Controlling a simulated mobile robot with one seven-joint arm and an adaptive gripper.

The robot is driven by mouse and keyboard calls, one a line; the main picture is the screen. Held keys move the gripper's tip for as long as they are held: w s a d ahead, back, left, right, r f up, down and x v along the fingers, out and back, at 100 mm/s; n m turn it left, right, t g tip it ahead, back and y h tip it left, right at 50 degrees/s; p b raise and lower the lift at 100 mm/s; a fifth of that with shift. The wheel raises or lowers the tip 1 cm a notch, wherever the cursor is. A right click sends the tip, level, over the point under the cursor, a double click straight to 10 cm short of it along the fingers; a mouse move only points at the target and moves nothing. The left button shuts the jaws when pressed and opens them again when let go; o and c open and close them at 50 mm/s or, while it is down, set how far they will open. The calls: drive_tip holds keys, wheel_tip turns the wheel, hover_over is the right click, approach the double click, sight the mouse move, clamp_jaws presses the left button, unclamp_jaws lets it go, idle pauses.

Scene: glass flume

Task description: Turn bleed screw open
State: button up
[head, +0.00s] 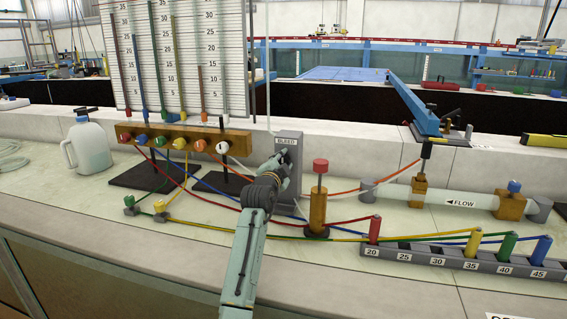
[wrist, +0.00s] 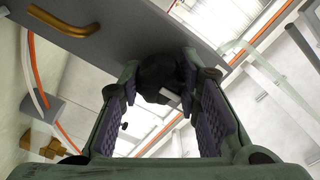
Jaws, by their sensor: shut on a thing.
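The grey block labelled BLEED (head: 289,137) stands upright on the bench, just right of the manometer's wooden manifold. My gripper (head: 283,156) is at the front of this block, just below the label. In the wrist view, a dark knob, the bleed screw (wrist: 160,72), sits between the two purple-padded fingers of my gripper (wrist: 158,88), with a small pale mark on it. The fingers are shut on it near their tips. In the head view my gripper hides the screw. How far the screw is turned cannot be told.
The wooden manifold (head: 190,140) with coloured knobs is close on the left. A wooden post with a red cap (head: 320,166) stands close on the right. Coloured tubes cross the bench around my arm toward a numbered rack (head: 425,257). A white jug (head: 88,148) stands far left.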

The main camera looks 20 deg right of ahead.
drive_tip(key=n, duration=1.1)
drive_tip(key=shift+n+p, duration=0.35)
drive_tip(key=shift+n, duration=0.05)
drive_tip(key=n+p, duration=0.2)
drive_tip(key=n, duration=0.4)
drive_tip(key=shift+r, duration=0.1)
drive_tip(key=n+p, duration=0.2)
drive_tip(key=n, duration=0.4)
drive_tip(key=shift+a+p, duration=0.1)
drive_tip(key=shift+p, duration=0.2)
drive_tip(key=o, duration=1.1)
drive_tip(key=shift+o, duration=0.2)
